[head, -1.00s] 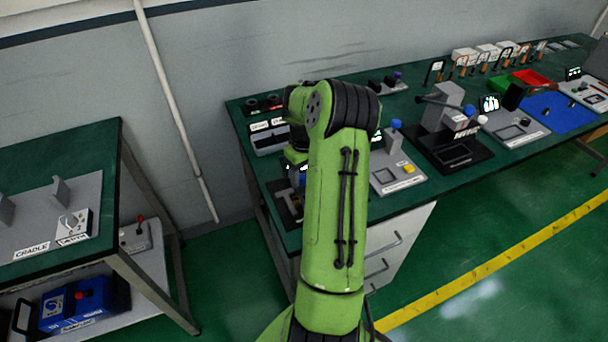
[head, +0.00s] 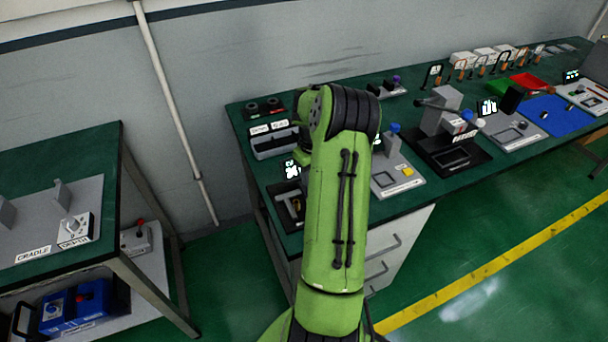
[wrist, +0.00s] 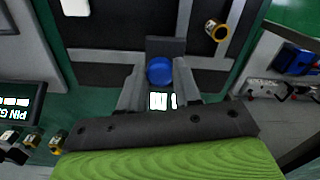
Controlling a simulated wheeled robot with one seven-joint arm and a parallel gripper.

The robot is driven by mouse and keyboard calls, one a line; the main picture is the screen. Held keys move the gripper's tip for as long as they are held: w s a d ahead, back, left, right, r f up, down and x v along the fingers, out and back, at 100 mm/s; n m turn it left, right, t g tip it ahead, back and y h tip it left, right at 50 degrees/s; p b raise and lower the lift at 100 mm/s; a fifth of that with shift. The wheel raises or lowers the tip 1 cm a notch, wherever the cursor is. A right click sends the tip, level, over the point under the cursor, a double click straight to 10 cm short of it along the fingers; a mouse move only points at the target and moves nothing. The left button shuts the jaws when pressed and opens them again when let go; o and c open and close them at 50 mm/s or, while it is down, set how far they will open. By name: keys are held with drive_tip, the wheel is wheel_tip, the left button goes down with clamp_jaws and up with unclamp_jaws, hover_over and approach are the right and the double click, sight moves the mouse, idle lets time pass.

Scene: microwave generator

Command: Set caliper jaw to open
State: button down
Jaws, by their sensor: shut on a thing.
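My gripper (wrist: 158,78) shows in the wrist view with its two grey fingers either side of a round blue knob (wrist: 159,70), shut on it. The knob sits in front of a dark grey block (wrist: 165,46). Lit white characters show just below the knob, between the fingers. In the head view my green arm hides the gripper and the knob. A black fixture with a grey T-shaped part (head: 291,205) and a small lit display (head: 292,169) stands left of my arm. I cannot tell for certain which part is the caliper jaw.
A gold cylinder (wrist: 216,30) lies near the upper right in the wrist view. In the head view, a grey bin (head: 275,145) and a press (head: 440,130) share the green bench. A second bench (head: 90,160) stands left.

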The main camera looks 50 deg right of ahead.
drive_tip(key=shift+s+d, duration=0.55)
drive_tip(key=shift+d, duration=0.35)
drive_tip(key=c, duration=0.8)
unclamp_jaws()
drive_tip(key=shift+s+d, duration=0.1)
drive_tip(key=shift+r, duration=0.2)
wheel_tip(320, 180, up, 15)
drive_tip(key=p, duration=0.3)
drive_tip(key=shift+r, duration=0.2)
